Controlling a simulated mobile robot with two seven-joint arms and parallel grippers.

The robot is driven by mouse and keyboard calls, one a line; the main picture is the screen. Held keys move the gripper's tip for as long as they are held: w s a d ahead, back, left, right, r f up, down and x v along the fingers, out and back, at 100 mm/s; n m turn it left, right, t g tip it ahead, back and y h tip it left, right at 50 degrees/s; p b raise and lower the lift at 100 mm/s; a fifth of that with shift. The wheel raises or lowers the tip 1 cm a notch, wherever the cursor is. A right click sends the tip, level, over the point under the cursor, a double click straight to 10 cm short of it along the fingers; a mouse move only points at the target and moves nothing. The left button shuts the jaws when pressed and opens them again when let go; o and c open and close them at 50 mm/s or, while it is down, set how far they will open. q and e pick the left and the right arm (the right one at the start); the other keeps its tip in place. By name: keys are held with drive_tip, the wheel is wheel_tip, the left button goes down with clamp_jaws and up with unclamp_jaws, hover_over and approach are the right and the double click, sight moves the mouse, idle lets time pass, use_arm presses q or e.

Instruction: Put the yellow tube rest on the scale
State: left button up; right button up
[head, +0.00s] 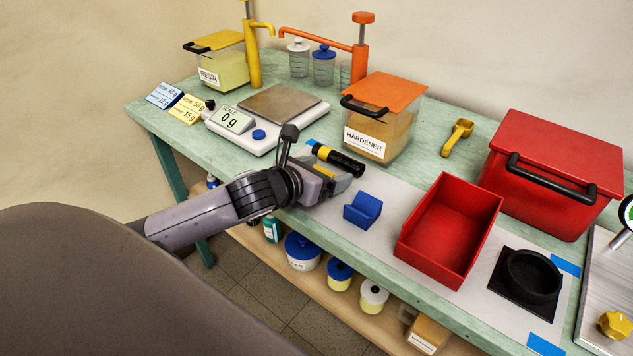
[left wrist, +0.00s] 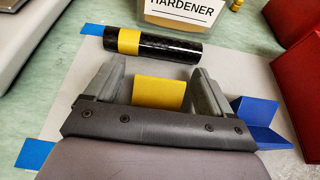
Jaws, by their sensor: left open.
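The yellow tube rest (left wrist: 160,93) stands on the pale mat between the two fingers of my left gripper (left wrist: 152,85) in the left wrist view. The fingers are open, one on each side of it, and I cannot tell whether either touches it. In the head view my left gripper (head: 330,182) hides most of the rest, and only a yellow sliver shows there. The scale (head: 258,134) stands at the left of the bench, reads 0 g, and its metal plate (head: 280,103) is empty. My right gripper is not in view.
A black tube with a yellow band (head: 338,158) lies just beyond my left gripper. A blue tube rest (head: 362,210) stands to its right, then an open red bin (head: 450,230). The hardener container (head: 384,115) stands behind. Resin and hardener cards (head: 186,108) stand left of the scale.

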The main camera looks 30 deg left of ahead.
use_arm(q)
drive_tip(key=c, duration=1.1)
wheel_tip(320, 180, up, 20)
drive_tip(key=p, duration=0.4)
drive_tip(key=shift+c, duration=0.2)
drive_tip(key=shift+n+y, duration=0.4)
drive_tip(key=shift+y, duration=0.1)
drive_tip(key=s+d+f, duration=0.2)
drive_tip(key=f, duration=0.2)
drive_tip(key=s+d+f, duration=0.3)
drive_tip(key=f, duration=0.1)
drive_tip(key=s+d+f, duration=0.3)
drive_tip(key=f, duration=0.1)
drive_tip(key=shift+s+f+p, duration=0.2)
drive_tip(key=shift+f+p, duration=0.2)
drive_tip(key=shift+s+d+f, duration=0.15)
drive_tip(key=shift+s+f, duration=0.05)
drive_tip(key=shift+s, duration=0.25)
